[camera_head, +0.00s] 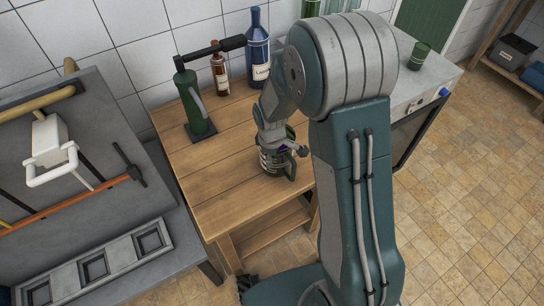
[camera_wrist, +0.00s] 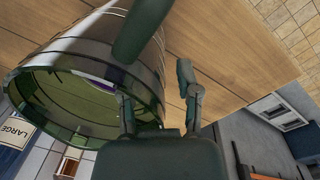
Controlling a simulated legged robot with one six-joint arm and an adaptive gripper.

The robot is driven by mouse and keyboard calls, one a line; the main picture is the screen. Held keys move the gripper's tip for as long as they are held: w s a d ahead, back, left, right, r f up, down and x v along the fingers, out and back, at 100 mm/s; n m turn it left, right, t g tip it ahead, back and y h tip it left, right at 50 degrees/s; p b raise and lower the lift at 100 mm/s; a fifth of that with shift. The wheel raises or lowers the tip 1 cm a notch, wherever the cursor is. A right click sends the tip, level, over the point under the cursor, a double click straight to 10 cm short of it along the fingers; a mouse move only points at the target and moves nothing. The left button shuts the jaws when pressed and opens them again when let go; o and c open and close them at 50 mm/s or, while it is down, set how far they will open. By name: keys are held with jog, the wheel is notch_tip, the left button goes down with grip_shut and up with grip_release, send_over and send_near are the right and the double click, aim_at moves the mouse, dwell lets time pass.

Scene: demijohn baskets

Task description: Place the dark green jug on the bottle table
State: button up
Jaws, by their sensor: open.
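The dark green jug (camera_head: 268,165) is see-through glass with a handle on its right side. It appears upright on the wooden bottle table (camera_head: 190,165), near its front right edge. In the wrist view the jug (camera_wrist: 60,45) fills the upper left with its round mouth towards the camera; the handle is a dark bar at the top. My gripper (camera_head: 284,148) is at the jug's top and hides part of it. In the wrist view my gripper (camera_wrist: 158,103) is open, one finger overlapping the jug's mouth, the other to the right of its wall. I cannot tell whether either finger touches.
A green bottle-corking tool (camera_head: 195,108), a brown bottle (camera_head: 220,75) and a blue bottle (camera_head: 257,50) stand at the table's back. A stove (camera_head: 412,85) with a green cup (camera_head: 419,56) is behind my arm. The table's front left is clear.

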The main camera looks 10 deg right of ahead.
notch_tip(320, 180, up, 12)
jog(key=s+d+r+m+t, duration=0.1)
jog(key=s+r+m, duration=0.4)
jog(key=s, duration=0.5)
jog(key=s+d+r+m+t, duration=0.2)
jog(key=s+r+m+t, duration=0.2)
jog(key=s+r, duration=0.6)
jog(key=shift+s+d+m, duration=0.25)
jog(key=shift+s+m, duration=0.15)
jog(key=shift+m, duration=0.5)
